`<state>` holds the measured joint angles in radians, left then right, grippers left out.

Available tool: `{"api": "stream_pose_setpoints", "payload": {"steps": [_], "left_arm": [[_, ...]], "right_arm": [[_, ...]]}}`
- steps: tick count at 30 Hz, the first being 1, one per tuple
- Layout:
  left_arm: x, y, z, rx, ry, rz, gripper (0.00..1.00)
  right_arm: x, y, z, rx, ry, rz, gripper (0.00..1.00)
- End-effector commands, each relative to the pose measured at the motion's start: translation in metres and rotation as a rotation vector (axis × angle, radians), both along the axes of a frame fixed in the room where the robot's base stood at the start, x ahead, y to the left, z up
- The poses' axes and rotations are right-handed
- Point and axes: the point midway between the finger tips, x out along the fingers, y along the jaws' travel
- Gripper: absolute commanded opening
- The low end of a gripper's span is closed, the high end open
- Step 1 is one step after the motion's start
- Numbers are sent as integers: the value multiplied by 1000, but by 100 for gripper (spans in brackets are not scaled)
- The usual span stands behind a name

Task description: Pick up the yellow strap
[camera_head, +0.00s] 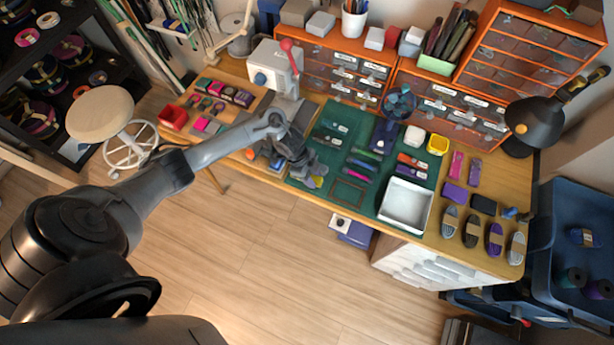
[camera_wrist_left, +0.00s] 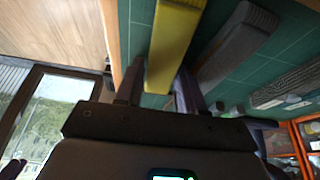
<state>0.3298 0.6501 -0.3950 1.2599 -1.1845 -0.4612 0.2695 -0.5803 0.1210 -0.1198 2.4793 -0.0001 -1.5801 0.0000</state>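The yellow strap (camera_wrist_left: 172,42) shows in the left wrist view as a flat yellow piece with its near end between my left gripper's (camera_wrist_left: 160,88) dark fingers. A finger stands on each side of it, and I see green mat past the strap's near end. The fingers look apart; firm contact with the strap is not clear. In the head view my left gripper (camera_head: 312,176) is low over the front left part of the green mat, and a bit of the yellow strap (camera_head: 318,182) shows at its tips. The rest is hidden. My right gripper is not in view.
A grey strap (camera_wrist_left: 236,45) lies close beside the yellow one. Several coloured straps (camera_head: 362,165), a dark frame (camera_head: 348,193) and a white tray (camera_head: 405,222) are on the mat. A press with a red knob (camera_head: 286,45) stands behind my left arm.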

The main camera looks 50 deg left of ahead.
Motion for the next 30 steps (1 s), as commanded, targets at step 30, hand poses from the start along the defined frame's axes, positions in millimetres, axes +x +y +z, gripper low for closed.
{"api": "stream_pose_setpoints", "payload": {"steps": [30], "left_arm": [[0,0,1,0,-1,0,2]], "right_arm": [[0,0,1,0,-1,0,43]]}}
